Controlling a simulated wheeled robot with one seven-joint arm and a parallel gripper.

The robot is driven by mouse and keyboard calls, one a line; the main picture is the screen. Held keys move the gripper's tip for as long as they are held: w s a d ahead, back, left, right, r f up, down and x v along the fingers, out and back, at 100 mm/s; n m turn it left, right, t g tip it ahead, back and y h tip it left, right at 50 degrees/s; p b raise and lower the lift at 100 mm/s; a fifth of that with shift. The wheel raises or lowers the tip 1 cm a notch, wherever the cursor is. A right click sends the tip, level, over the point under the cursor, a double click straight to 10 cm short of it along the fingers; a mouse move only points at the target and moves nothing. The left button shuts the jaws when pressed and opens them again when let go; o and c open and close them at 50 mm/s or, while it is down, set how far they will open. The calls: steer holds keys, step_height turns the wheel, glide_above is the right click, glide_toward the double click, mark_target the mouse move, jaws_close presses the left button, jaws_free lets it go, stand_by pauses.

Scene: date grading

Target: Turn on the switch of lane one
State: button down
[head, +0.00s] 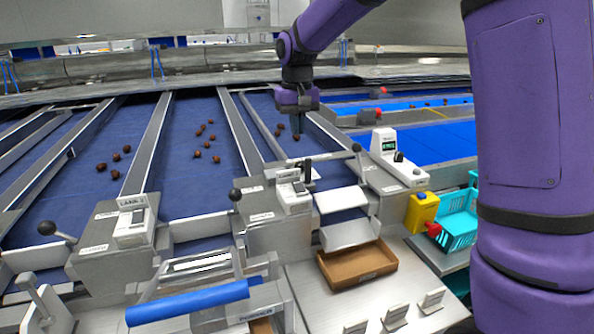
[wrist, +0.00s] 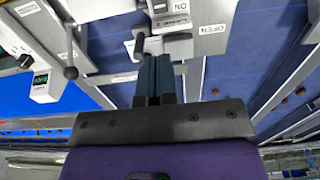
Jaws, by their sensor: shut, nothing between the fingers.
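My gripper (head: 298,128) hangs over the lane at the right of the head view, fingers down, shut and empty. In the wrist view my gripper (wrist: 154,58) points toward a white switch box. In the head view a white switch box (head: 293,200) stands on the grey housing at that lane's near end, in front of my gripper. In the wrist view this white box (wrist: 173,20) shows upside down with an ON mark, beyond the fingertips; I see no contact. Another white switch box (head: 132,230) marked LANE stands further left. The lane numbers are too small to read.
Black-knobbed levers (head: 236,194) stand beside the boxes. A white device with a green display (head: 384,142) is at the right. A brown tray (head: 355,268), a yellow box (head: 421,212) and a turquoise basket (head: 457,222) are nearer. Dark dates lie on the blue belts (head: 190,180).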

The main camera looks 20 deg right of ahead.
steer(key=shift+s+r, duration=0.4)
steer(key=shift+s, duration=0.35)
step_height(320, 180, up, 14)
steer(key=s, duration=0.2)
stand_by(0.4)
steer(key=shift+s+f, duration=0.1)
steer(key=shift+s, duration=0.05)
